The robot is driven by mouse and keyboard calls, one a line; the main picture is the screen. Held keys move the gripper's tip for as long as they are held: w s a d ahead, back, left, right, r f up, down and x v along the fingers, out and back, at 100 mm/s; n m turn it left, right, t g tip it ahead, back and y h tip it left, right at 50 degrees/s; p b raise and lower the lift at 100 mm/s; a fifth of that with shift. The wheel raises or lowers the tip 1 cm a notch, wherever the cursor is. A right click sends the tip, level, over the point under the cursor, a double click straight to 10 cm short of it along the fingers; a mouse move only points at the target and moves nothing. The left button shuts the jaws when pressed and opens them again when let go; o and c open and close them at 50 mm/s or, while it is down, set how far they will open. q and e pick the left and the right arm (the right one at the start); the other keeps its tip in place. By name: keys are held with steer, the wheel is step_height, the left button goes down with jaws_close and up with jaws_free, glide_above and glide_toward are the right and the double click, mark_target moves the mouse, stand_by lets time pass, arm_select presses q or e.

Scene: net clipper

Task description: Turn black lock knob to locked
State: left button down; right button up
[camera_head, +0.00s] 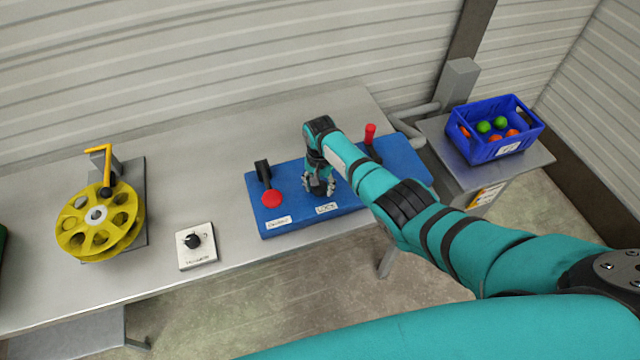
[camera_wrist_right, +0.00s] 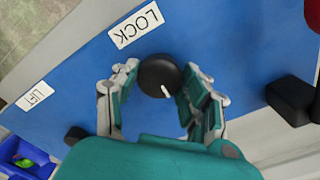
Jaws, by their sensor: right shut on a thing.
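The black lock knob (camera_wrist_right: 157,75) with a white pointer mark sits on the blue panel (camera_wrist_right: 75,83), beside a white LOCK label (camera_wrist_right: 136,25). My right gripper (camera_wrist_right: 160,92) is shut on the knob, with one finger on each side of it. In the head view, my right gripper (camera_head: 319,186) reaches down onto the blue panel (camera_head: 352,197) just behind the LOCK label (camera_head: 327,208). The knob is hidden there by the fingers. My left gripper is not in view.
On the panel, a red-tipped black lever (camera_head: 268,184) stands left of my gripper and a red-handled lever (camera_head: 370,138) right of it. A white box with a black dial (camera_head: 193,241), a yellow reel (camera_head: 97,216) and a blue crate (camera_head: 497,130) stand farther off.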

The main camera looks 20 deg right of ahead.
steer(key=shift+w+r, duration=0.15)
steer(key=o, duration=1.1)
steer(key=shift+o, duration=0.2)
step_height(320, 180, up, 12)
